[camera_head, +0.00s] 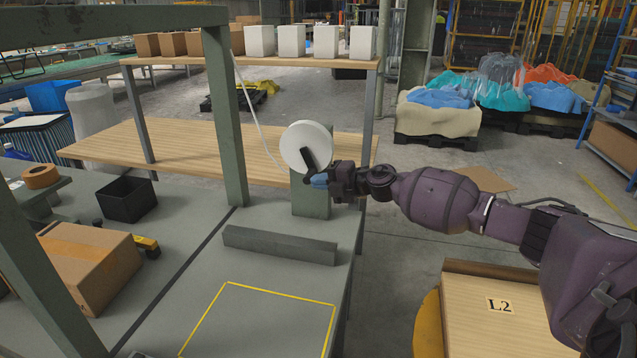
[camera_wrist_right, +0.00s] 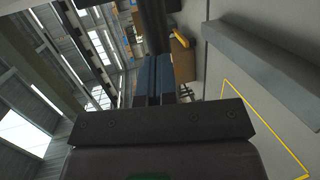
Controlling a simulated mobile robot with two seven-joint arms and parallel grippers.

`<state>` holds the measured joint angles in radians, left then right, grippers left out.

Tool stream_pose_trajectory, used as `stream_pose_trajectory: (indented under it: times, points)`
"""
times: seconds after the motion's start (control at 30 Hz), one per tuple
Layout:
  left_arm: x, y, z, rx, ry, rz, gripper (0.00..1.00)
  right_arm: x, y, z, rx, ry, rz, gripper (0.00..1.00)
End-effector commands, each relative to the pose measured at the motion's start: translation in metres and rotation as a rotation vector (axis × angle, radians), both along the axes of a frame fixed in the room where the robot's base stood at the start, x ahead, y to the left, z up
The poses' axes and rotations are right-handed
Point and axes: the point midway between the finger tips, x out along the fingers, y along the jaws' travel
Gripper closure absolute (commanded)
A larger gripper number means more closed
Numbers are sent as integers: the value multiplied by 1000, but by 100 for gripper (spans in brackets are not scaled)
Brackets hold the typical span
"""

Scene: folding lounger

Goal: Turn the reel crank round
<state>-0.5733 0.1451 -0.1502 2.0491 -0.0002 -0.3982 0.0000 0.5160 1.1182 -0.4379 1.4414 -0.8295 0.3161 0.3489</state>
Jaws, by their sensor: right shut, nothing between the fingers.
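The reel is a white disc (camera_head: 306,146) on a grey-green stand (camera_head: 311,200) at the back right of the bench. Its black crank (camera_head: 309,162) lies across the front of the disc and slopes down to the right. My right gripper (camera_head: 320,180) is at the lower end of the crank, its blue fingertips touching or very close to it; contact is unclear. In the wrist view the blue fingers (camera_wrist_right: 153,80) are together, with a dark bar (camera_wrist_right: 153,27), perhaps the crank, just beyond them. My left gripper is not in view.
A grey-green bar (camera_head: 279,245) lies on the bench in front of the reel stand. A yellow-outlined square (camera_head: 262,318) is clear. A green post (camera_head: 225,115) rises left of the reel. A cardboard box (camera_head: 88,262) and black bin (camera_head: 127,199) stand at left.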

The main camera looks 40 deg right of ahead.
Motion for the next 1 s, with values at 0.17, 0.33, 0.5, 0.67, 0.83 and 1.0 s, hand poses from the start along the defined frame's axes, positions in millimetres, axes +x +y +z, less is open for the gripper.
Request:
stream_pose_trajectory:
  times: [0.17, 0.33, 0.5, 0.67, 0.83, 1.0]
  points:
    - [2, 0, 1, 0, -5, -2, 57, 3, 2, -1, 0, 0, 0, 100]
    - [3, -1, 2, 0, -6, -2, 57, 3, 2, 0, -1, 0, 0, 100]
    - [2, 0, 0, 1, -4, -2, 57, 3, 2, -2, 2, -2, 0, 100]
    - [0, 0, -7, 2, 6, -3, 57, 4, 2, -7, 21, -20, 0, 100]
    - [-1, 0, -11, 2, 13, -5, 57, 5, 4, -10, 46, -46, 0, 100]
    - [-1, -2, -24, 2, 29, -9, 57, 8, 7, -18, 94, -97, -1, 100]
